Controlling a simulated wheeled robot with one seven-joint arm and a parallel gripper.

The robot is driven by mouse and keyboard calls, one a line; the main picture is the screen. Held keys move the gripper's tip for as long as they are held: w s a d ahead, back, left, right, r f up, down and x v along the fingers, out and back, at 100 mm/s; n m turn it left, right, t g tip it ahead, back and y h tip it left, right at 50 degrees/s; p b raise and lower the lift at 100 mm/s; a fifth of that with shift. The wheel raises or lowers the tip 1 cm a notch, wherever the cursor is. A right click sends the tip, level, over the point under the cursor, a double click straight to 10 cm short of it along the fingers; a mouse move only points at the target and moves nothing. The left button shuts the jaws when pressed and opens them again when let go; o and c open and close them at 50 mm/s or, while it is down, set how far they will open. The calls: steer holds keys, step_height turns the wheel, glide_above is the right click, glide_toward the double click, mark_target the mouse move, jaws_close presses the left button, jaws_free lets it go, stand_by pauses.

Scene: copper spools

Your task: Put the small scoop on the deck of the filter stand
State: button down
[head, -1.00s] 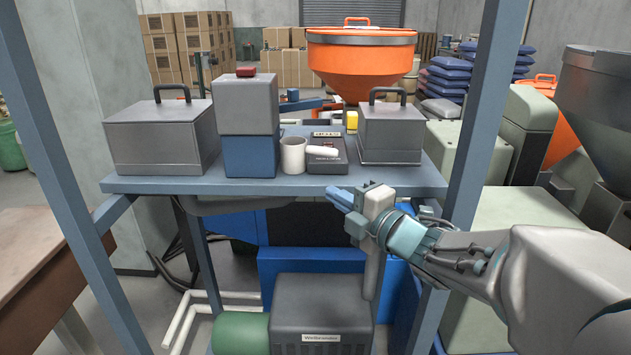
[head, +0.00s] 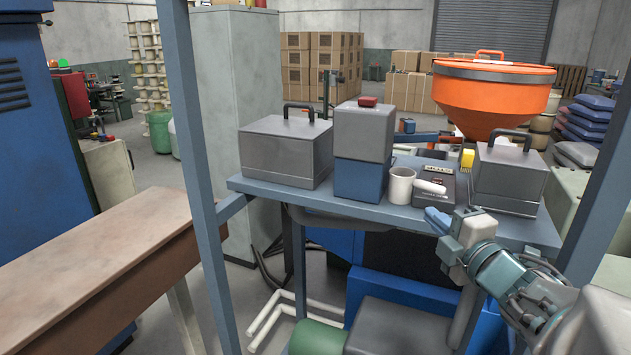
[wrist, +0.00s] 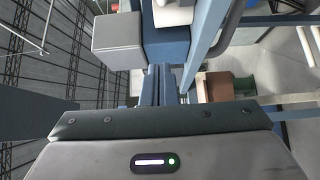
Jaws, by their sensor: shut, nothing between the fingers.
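A white cup-shaped piece (head: 400,186) with a stubby white handle pointing right looks like the small scoop. It stands upright on the blue-grey deck (head: 330,205) of a framed stand, which I take for the filter stand. My gripper (head: 434,218) is at the deck's front edge, just right of and nearer than the scoop, apart from it. Its blue fingers are shut with nothing between them. The fingers also show closed in the wrist view (wrist: 158,85). I cannot tell the scoop for sure in the wrist view.
The deck also holds a grey lidded box (head: 287,150), a grey-and-blue block stack (head: 362,145), a dark flat device (head: 434,182) and a second grey box (head: 507,175). Blue posts (head: 192,150) frame the stand. A brown bench (head: 110,245) is at left.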

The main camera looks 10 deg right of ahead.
steer(key=p, duration=0.2)
glide_toward(402, 181)
steer(key=w+a, duration=0.3)
steer(key=shift+w+d+r+p, duration=0.2)
steer(key=shift+w+d+p, duration=0.15)
steer(key=shift+w+d, duration=0.65)
steer(key=shift+w+d+f, duration=0.1)
steer(key=shift+w+d, duration=0.1)
steer(key=shift+w, duration=0.4)
